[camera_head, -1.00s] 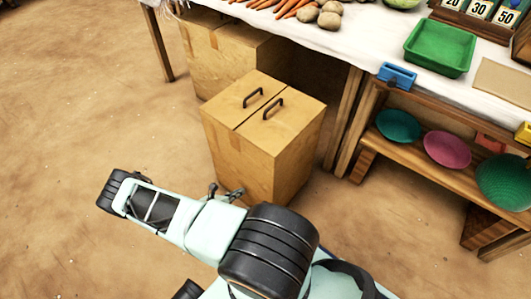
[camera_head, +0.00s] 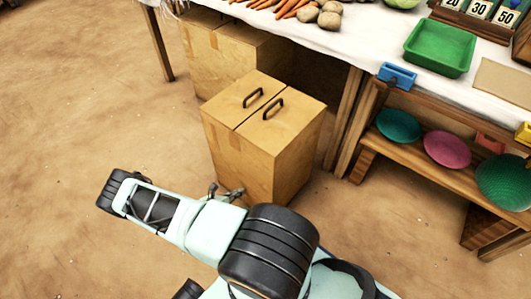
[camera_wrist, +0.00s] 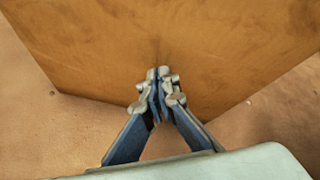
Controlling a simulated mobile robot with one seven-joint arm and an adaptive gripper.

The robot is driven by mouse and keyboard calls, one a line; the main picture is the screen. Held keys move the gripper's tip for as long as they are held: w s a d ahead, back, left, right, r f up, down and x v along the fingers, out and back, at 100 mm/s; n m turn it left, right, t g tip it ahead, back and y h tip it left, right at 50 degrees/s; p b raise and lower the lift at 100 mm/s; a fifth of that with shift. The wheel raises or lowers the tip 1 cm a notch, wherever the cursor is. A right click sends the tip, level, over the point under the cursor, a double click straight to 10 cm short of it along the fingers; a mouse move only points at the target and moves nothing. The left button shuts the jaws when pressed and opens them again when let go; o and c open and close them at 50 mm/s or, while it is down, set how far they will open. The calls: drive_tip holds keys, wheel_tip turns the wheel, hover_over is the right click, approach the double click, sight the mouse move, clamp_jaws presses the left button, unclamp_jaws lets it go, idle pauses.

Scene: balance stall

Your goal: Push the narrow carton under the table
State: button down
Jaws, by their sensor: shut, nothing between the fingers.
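The narrow carton (camera_head: 243,158) is a tall brown box with two dark handles on its top. It stands upright on the ground in front of the table (camera_head: 310,50), partly out from under its edge. My gripper (camera_head: 237,192) is low at the carton's near side. In the wrist view my gripper (camera_wrist: 158,75) is shut with its fingertips together, at or very close to the lower part of the carton's face (camera_wrist: 150,40). I cannot tell for sure whether they touch.
A wider carton (camera_head: 205,60) stands under the table behind and left of the narrow one. A table leg (camera_head: 345,120) and a low shelf with bowls (camera_head: 398,126) stand close on the right. Open sandy ground (camera_head: 80,100) lies to the left.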

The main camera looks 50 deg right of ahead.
drive_tip(key=shift+d, duration=0.1)
drive_tip(key=d, duration=1.5)
drive_tip(key=shift+w+d, duration=0.2)
idle(0.9)
drive_tip(key=shift+r, duration=0.1)
drive_tip(key=a, duration=0.6)
drive_tip(key=shift+p, duration=0.3)
drive_tip(key=shift+s+a, duration=0.1)
